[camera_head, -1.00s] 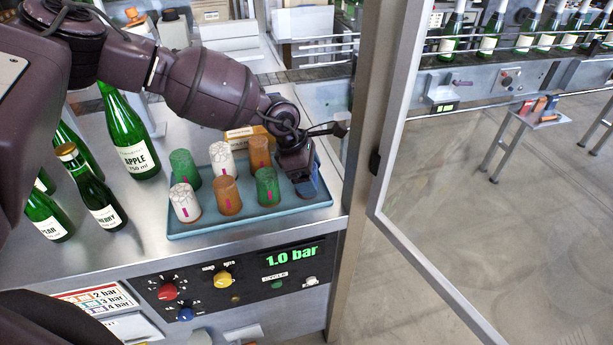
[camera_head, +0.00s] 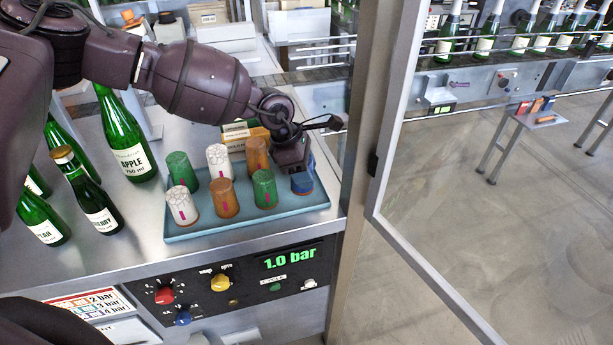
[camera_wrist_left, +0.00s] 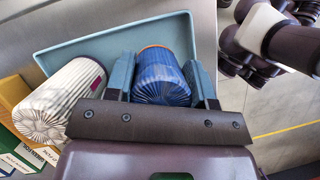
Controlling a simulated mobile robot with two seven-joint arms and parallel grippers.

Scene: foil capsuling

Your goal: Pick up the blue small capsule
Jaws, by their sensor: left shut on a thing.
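The blue small capsule (camera_head: 302,182) is at the right end of the teal tray (camera_head: 200,232), partly hidden under my left gripper (camera_head: 298,170) in the head view. In the left wrist view the blue capsule (camera_wrist_left: 160,78) sits between the two teal fingers of my left gripper (camera_wrist_left: 162,85), which is shut on it. Its ridged closed end faces the wrist camera. Whether it is clear of the tray floor I cannot tell. My right gripper is not in view.
Green, white and orange capsules stand on the tray, with a green capsule (camera_head: 264,190) nearest the blue one. Small boxes (camera_head: 243,133) stand behind the tray. Green bottles (camera_head: 124,135) stand to the left. A door frame (camera_head: 385,150) is close on the right.

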